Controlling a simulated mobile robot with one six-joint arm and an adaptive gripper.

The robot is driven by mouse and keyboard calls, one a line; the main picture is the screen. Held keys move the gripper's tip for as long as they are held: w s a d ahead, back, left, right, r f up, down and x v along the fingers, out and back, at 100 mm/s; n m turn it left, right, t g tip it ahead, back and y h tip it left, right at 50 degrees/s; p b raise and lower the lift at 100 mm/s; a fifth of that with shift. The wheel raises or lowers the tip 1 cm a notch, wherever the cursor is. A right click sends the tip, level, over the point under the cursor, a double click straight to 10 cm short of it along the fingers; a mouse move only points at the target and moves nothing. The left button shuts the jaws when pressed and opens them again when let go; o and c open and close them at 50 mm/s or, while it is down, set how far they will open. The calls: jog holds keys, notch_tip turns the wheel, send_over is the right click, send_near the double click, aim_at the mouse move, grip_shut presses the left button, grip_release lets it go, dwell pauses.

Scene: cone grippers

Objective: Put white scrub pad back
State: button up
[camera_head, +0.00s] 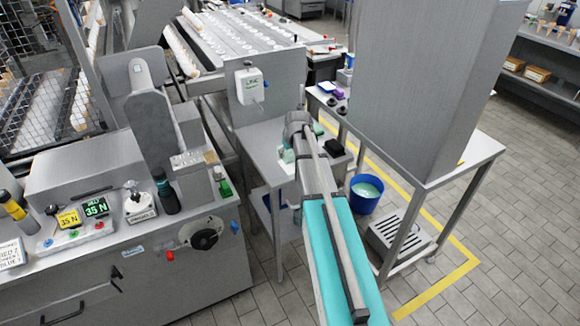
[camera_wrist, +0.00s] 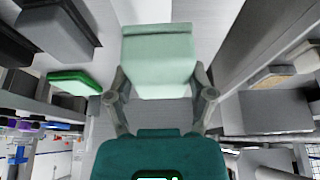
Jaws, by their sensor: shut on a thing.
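The white scrub pad (camera_wrist: 160,62), a pale block with a mint tint, is between the two fingers of my gripper (camera_wrist: 160,88) in the wrist view. My gripper is shut on it, with one finger at each side. In the head view my own arm covers most of the gripper above the grey side table (camera_head: 259,152). A pale green piece (camera_head: 288,155) shows beside the arm's end there; I cannot tell if it is the held pad.
A green pad (camera_wrist: 75,78) lies left of the held pad in the wrist view, near a dark block (camera_wrist: 55,35). A blue bucket (camera_head: 367,195) stands on the floor right of the side table. A tall grey cabinet (camera_head: 415,85) stands at the right.

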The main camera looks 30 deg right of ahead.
aim_at(291, 167)
jog(key=shift+w+d+f+b, duration=0.25)
jog(key=shift+d+f+b, duration=0.05)
jog(key=shift+f, duration=0.15)
jog(key=shift+w+d+f+b, duration=0.25)
jog(key=shift+f, duration=0.2)
jog(key=shift+w+d+f+b, duration=0.3)
jog(key=shift+d+f+b, duration=0.1)
jog(key=shift+f+b, duration=1.6)
jog(key=shift+f, duration=0.15)
jog(key=o, duration=1)
jog(key=shift+c, duration=0.2)
jog(key=p+v, duration=1.1)
jog(key=v, duration=0.1)
jog(key=shift+a+r, duration=0.1)
jog(key=shift+r, duration=0.15)
